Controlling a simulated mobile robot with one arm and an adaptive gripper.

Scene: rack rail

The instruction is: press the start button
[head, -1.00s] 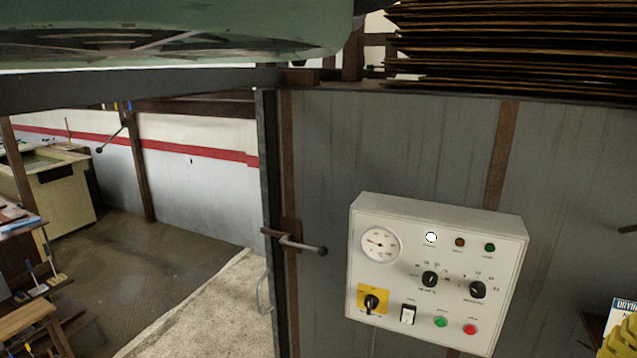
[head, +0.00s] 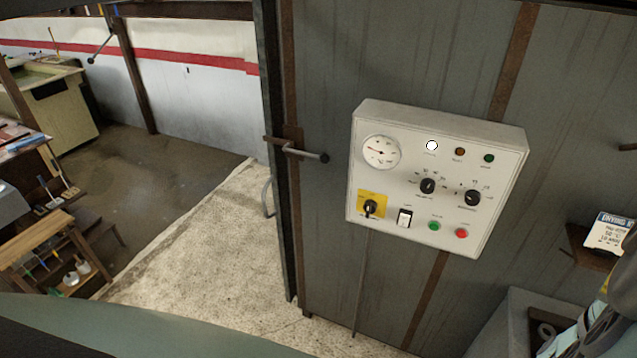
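A light grey control panel (head: 385,212) is mounted on a grey metal wall in the head view, right of the middle. Along its lower edge are a green button (head: 434,226) and a red button (head: 462,233) to its right. Their labels are too small to read, so I cannot confirm which is the start button; neither button is covered. A dark and pale-blue jointed part at the bottom right edge looks like my gripper (head: 592,332). It is cut off and well apart from the panel, below and right of it. Its opening cannot be made out.
Pale floor (head: 215,270) lies open at left.

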